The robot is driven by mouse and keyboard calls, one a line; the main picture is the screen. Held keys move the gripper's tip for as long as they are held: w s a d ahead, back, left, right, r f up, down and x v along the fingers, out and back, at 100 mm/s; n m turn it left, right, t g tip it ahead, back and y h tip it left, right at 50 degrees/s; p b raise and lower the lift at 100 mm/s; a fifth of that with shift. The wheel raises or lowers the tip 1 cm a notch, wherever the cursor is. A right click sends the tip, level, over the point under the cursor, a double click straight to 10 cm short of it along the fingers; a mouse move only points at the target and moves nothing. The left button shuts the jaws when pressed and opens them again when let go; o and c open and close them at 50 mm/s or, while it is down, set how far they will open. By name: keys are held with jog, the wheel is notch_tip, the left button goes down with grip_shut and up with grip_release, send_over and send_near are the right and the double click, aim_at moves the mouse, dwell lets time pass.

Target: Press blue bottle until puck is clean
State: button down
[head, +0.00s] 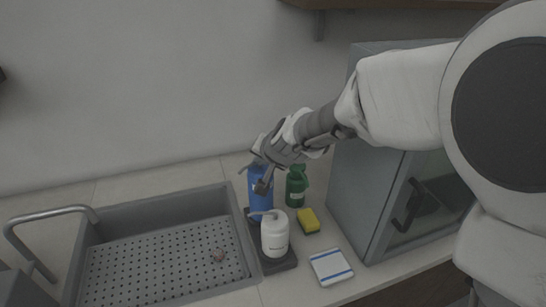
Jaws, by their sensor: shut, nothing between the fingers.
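The blue bottle (260,196) stands upright behind the white pump bottle, on a dark tray (282,266) beside the sink. My gripper (264,184) is at the top of the blue bottle, shut and empty, and it partly hides the bottle's pump head. I cannot tell for sure whether the fingertips touch the pump.
A white pump bottle (275,236) stands in front of the blue one. A green bottle (297,187), a yellow sponge (308,221) and a folded white-and-blue cloth (331,266) are to the right. A grey cabinet (362,190) bounds the right side; a faucet (45,217) is at left.

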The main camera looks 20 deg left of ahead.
aim_at(261, 170)
jog(key=shift+f+b, duration=0.5)
dwell(0.5)
jog(key=shift+r, duration=0.1)
jog(key=shift+r+p, duration=0.8)
jog(key=shift+p, duration=0.1)
notch_tip(261, 170, up, 5)
jog(key=p, duration=0.4)
jog(key=shift+p, duration=0.4)
